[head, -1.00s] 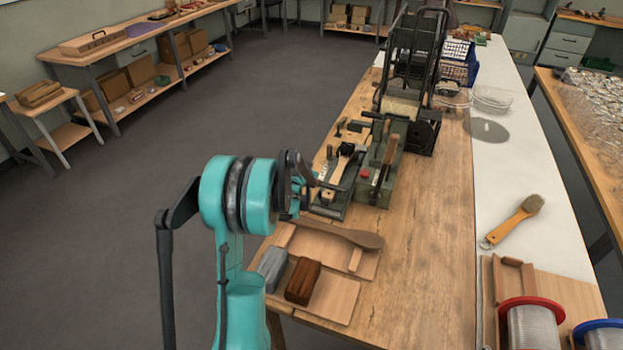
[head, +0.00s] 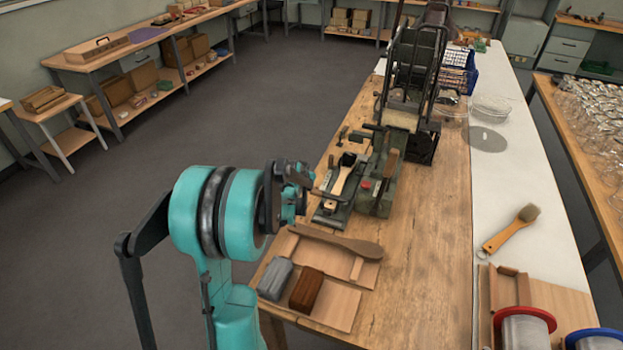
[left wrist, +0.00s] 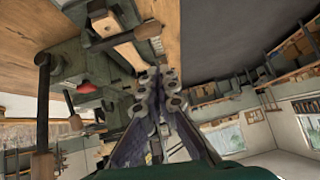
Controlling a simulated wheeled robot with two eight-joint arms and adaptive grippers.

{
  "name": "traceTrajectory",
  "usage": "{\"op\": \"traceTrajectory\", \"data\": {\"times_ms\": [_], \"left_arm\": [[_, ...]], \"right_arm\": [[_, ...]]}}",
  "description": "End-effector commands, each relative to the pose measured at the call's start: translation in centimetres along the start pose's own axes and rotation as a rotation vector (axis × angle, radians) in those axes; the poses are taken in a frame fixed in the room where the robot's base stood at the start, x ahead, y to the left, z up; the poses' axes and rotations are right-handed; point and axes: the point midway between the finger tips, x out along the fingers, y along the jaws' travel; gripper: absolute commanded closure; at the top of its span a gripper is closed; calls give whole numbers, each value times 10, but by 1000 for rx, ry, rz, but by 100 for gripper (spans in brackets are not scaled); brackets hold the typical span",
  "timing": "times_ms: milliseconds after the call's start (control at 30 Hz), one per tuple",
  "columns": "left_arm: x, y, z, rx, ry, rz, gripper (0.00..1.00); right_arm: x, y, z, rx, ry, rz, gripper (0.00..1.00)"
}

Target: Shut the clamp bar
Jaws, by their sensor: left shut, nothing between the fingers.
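The brush fixture (head: 330,216) stands on the wooden bench with a pale wooden brush handle (head: 340,183) lying in it; the handle also shows in the left wrist view (left wrist: 129,54). A dark knob (head: 348,159) sits at the handle's far end. I cannot clearly make out the clamp bar or whether it is open or shut. My left gripper (head: 308,178) is at the near left of the fixture in the head view. In the left wrist view its fingers (left wrist: 156,82) are together and empty, near the handle's end; contact cannot be told. My right gripper is not in view.
A green machine with a red button (head: 365,184) stands right beside the fixture. A dark wire reel stand (head: 414,70) is behind. A wooden paddle (head: 340,242), a grey block (head: 275,278) and a brown block (head: 307,289) lie in front.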

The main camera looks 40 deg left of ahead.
Motion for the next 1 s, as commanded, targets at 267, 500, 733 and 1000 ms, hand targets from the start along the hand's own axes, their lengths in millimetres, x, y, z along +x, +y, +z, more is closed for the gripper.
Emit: {"op": "traceTrajectory", "data": {"times_ms": [267, 500, 733, 1000], "left_arm": [[-30, -2, 0, 0, 0, 0, 100], [-32, -2, 0, 0, 1, 0, 100], [-31, -2, 0, 0, 1, 0, 100], [-48, 16, -1, 7, -6, 17, 100]], "right_arm": [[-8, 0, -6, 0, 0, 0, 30], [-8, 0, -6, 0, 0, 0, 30], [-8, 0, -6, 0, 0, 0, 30], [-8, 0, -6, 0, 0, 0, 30]]}}
